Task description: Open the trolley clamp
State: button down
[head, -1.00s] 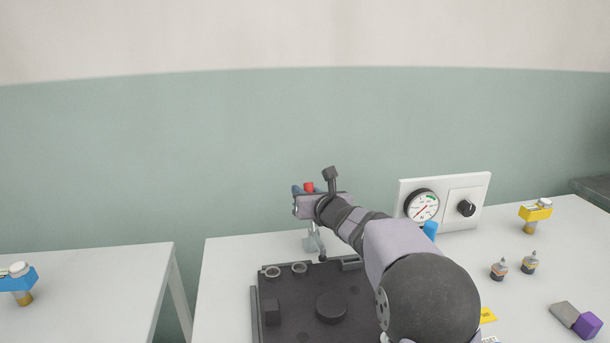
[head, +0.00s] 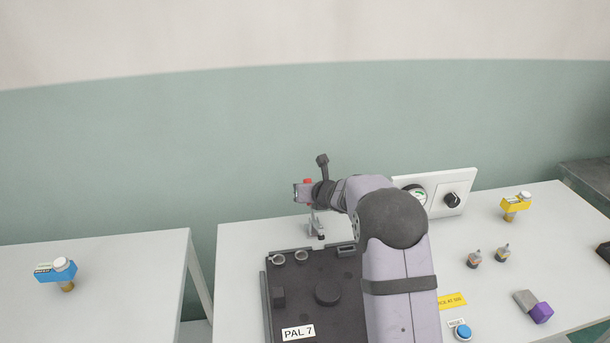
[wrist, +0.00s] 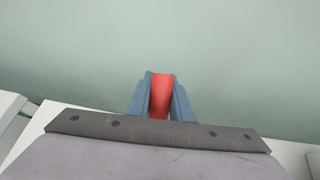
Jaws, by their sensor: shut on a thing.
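The clamp (head: 317,236) is a small grey metal device at the back edge of the dark plate (head: 309,306) labelled PAL 7. Its red handle (head: 308,181) sticks up above the clamp base. My gripper (head: 304,190) is at the handle, high over the back edge of the table. In the wrist view the blue-grey fingers of my gripper (wrist: 160,98) stand on both sides of the red handle (wrist: 160,94) and are shut on it. My wrist and gripper hide the middle of the clamp in the head view.
A white panel with a gauge (head: 416,197) and a black knob (head: 452,200) stands right of my arm. A yellow-topped part (head: 516,206), two small bottles and a blue button (head: 462,332) are at the right. A side table (head: 110,285) carries a blue-topped part (head: 58,271).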

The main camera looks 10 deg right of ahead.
jog(key=shift+w+g+p, duration=0.25)
jog(key=shift+g+p, duration=0.25)
jog(key=shift+p, duration=2.65)
jog(key=p, duration=0.4)
jog(key=shift+w+f+g+p, duration=0.15)
jog(key=shift+g+p, duration=0.15)
jog(key=shift+g, duration=0.1)
notch_tip(320, 180, down, 2)
jog(key=g+p, duration=0.1)
jog(key=p, duration=0.9)
jog(key=shift+p, duration=0.35)
jog(key=shift+f, duration=0.25)
jog(key=c, duration=1.6)
grip_release()
jog(key=shift+f, duration=0.15)
